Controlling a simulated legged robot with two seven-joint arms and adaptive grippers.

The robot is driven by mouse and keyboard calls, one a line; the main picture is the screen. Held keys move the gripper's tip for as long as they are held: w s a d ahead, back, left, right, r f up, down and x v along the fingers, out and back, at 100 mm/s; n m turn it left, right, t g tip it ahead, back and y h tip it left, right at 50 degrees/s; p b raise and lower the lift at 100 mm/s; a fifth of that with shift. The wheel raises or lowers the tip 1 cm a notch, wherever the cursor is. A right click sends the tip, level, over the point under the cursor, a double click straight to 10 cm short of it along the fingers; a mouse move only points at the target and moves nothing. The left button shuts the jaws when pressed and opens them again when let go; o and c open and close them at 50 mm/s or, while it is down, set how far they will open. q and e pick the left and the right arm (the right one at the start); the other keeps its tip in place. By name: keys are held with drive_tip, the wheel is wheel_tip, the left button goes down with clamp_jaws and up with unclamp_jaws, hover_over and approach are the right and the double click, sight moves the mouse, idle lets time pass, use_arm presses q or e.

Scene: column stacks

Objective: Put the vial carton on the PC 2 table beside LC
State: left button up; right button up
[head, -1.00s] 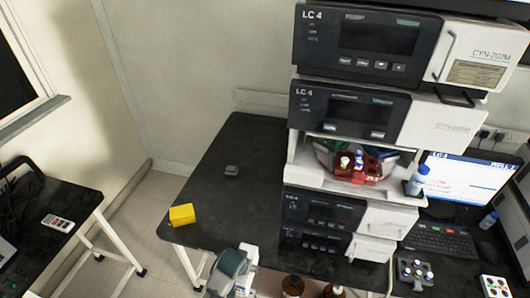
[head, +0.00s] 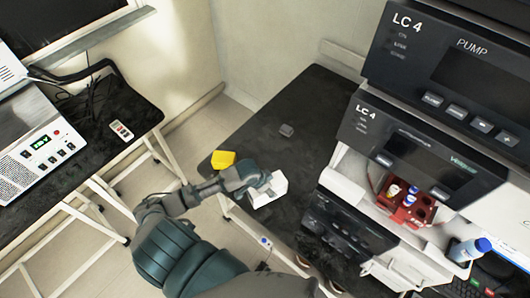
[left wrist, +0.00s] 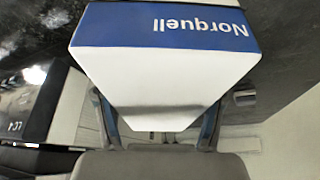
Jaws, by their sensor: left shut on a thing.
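The vial carton (head: 270,190) is a small white box over the front part of the black-topped table (head: 293,103), left of the LC 4 stack (head: 345,215). In the left wrist view the carton (left wrist: 165,70) shows a white face and a blue band reading "Norquell", upside down. My left gripper (head: 262,184) is shut on the carton, with a finger on each side of it. I cannot tell whether the carton touches the tabletop. No table label is readable. My right gripper is not in view.
A yellow block (head: 223,160) sits at the table's left edge, near my gripper. A small dark object (head: 287,130) lies farther back. The tabletop between them is mostly clear. A red vial rack (head: 405,205) stands in the stack.

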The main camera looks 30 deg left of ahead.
use_arm(q)
drive_tip(key=w+a, duration=0.2)
drive_tip(key=a, duration=0.2)
drive_tip(key=w+a+f, duration=0.1)
drive_tip(key=w+a, duration=0.1)
drive_tip(key=a, duration=0.2)
drive_tip(key=w+a, duration=0.2)
drive_tip(key=a, duration=0.2)
drive_tip(key=shift+w+a+f, duration=0.15)
drive_tip(key=shift+w+a, duration=0.05)
drive_tip(key=shift+w, duration=0.2)
drive_tip(key=shift+a+f, duration=0.15)
drive_tip(key=shift+f, duration=0.2)
wheel_tip(320, 180, down, 3)
drive_tip(key=shift+r+p, duration=0.1)
drive_tip(key=shift+p, duration=0.2)
drive_tip(key=shift+s+d+r, duration=0.1)
drive_tip(key=shift+d, duration=0.25)
drive_tip(key=o, duration=1.7)
drive_tip(key=shift+a, duration=0.1)
drive_tip(key=shift+a, duration=0.1)
